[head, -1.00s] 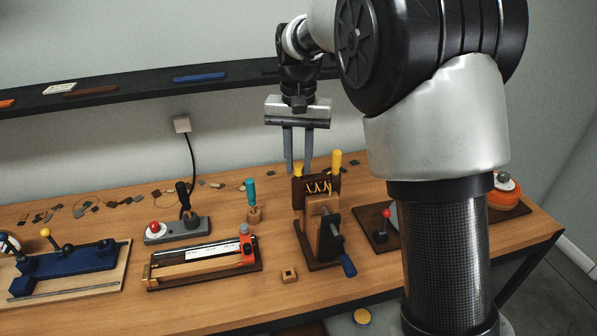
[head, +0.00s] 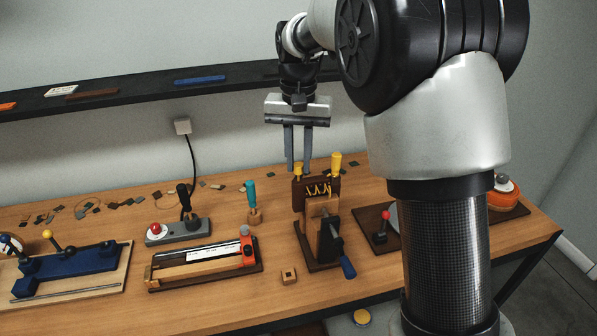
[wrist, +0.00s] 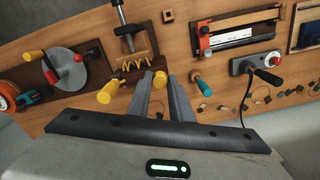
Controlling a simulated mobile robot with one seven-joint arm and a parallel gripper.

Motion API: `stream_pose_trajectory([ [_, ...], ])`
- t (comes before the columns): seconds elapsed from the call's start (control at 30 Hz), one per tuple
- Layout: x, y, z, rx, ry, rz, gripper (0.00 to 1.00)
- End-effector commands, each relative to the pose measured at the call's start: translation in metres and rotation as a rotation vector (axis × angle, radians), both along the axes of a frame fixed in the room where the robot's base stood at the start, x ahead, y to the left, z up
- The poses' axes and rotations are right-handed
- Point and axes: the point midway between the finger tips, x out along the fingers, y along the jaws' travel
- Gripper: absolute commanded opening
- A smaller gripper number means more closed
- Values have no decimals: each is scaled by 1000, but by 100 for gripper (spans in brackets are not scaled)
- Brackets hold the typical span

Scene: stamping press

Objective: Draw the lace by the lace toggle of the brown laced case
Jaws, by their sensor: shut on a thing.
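The brown laced case (head: 330,185) stands upright at the back of the wooden fixture, with a yellow zigzag lace (head: 318,189) across its face. The yellow lace toggle (head: 297,171) is at its upper left; in the wrist view the toggle (wrist: 159,79) sits between the fingertips. My gripper (head: 298,168) points down over the case's left end and is shut on the toggle; its fingers also show in the wrist view (wrist: 163,85). A larger yellow handle (head: 336,162) stands at the case's right end, apart from the fingers.
A clamp with a blue handle (head: 348,267) is in front of the case. A teal-handled tool (head: 251,195) stands to the left, and a red-knobbed lever (head: 382,225) to the right. A dark shelf (head: 140,88) runs along the wall behind.

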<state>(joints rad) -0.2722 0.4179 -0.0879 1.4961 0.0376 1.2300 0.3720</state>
Motion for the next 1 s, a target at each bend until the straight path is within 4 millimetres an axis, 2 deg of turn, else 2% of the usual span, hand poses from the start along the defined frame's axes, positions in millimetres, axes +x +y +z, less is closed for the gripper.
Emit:
stream_pose_trajectory([
  [0.5,0,0,12,1,-2,0,0],
  [0.53,0,0,11,1,-2,0,24],
  [0.63,0,0,11,1,-2,0,41],
  [1.0,1,0,15,1,-2,0,41],
])
